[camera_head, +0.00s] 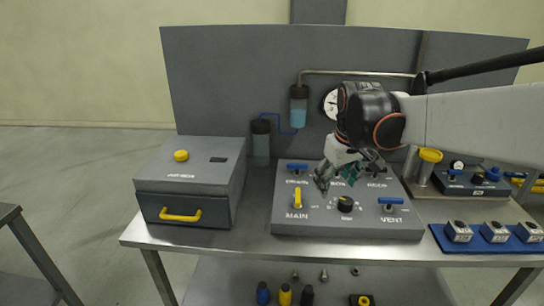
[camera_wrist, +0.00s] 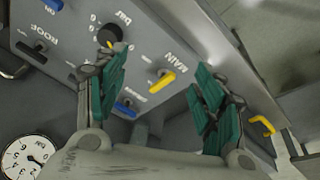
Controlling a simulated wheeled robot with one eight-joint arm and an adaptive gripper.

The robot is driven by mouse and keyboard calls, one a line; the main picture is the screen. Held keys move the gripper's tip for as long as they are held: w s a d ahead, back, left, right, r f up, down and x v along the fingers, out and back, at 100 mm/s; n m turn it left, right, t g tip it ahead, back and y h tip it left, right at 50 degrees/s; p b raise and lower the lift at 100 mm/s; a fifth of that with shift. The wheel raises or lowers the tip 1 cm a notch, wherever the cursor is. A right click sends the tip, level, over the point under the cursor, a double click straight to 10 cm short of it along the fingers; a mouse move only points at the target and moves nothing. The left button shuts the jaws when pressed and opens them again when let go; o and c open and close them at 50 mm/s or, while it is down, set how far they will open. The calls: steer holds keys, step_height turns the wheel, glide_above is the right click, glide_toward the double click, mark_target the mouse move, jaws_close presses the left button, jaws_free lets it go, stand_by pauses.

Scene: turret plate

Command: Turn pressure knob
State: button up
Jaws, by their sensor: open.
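The pressure knob (camera_head: 345,204) is a round black knob with a yellow mark, low in the middle of the sloped grey valve panel (camera_head: 340,229). In the wrist view the black knob (camera_wrist: 107,36) is at the upper left, beside the word "bar" and a number scale. My gripper (camera_head: 340,183) hangs over the panel, behind and above the knob in the head view, and hides part of the upper row. In the wrist view the green-padded fingers (camera_wrist: 163,66) are spread apart with nothing between them. The knob lies outside them, near the left fingertip.
The yellow MAIN handle (camera_head: 297,198) and blue DRAIN (camera_head: 297,167) and VENT (camera_head: 391,203) handles surround the knob. A pressure gauge (camera_wrist: 25,157) shows in the wrist view. A grey box (camera_head: 190,184) with a yellow drawer handle stands left; a blue tray (camera_head: 480,246) lies right.

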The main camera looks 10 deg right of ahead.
steer(key=w+d+g+p, duration=0.2)
steer(key=w+d+p, duration=0.2)
steer(key=w+d, duration=0.25)
steer(key=n+g+p, duration=0.1)
steer(key=n+p, duration=0.1)
glide_above(346, 200)
step_height(346, 200, down, 4)
step_height(346, 200, down, 14)
steer(key=b, duration=0.2)
steer(key=shift+b, duration=0.3)
steer(key=shift+s, duration=0.1)
steer(key=shift+c, duration=0.6)
steer(key=c, duration=1)
